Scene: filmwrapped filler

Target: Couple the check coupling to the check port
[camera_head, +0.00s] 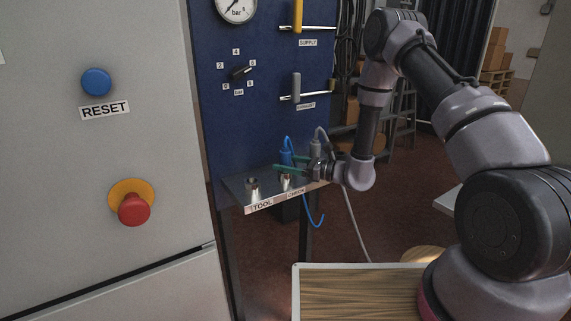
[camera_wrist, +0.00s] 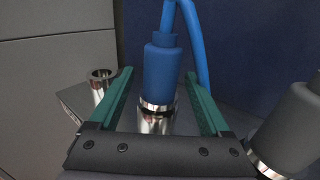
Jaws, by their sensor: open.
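The blue coupling (camera_head: 286,156), apparently the check coupling, stands upright with a blue hose from its top. Its chrome lower end meets the metal check port (camera_head: 286,182), above the CHECK label on the small shelf; I cannot tell whether it is fully locked. My gripper (camera_head: 284,163) reaches in from the right with green fingers. In the wrist view the fingers are open on either side of the blue coupling (camera_wrist: 161,73), with gaps to both sides. The chrome port (camera_wrist: 155,122) shows below it, partly hidden by my gripper.
An empty metal port (camera_head: 252,186) stands at the TOOL label. A grey coupling (camera_head: 317,142) with a grey hose stands close to the right, near my gripper; it also shows in the wrist view (camera_wrist: 291,128). The blue panel (camera_head: 262,125) rises behind the shelf (camera_head: 235,189).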

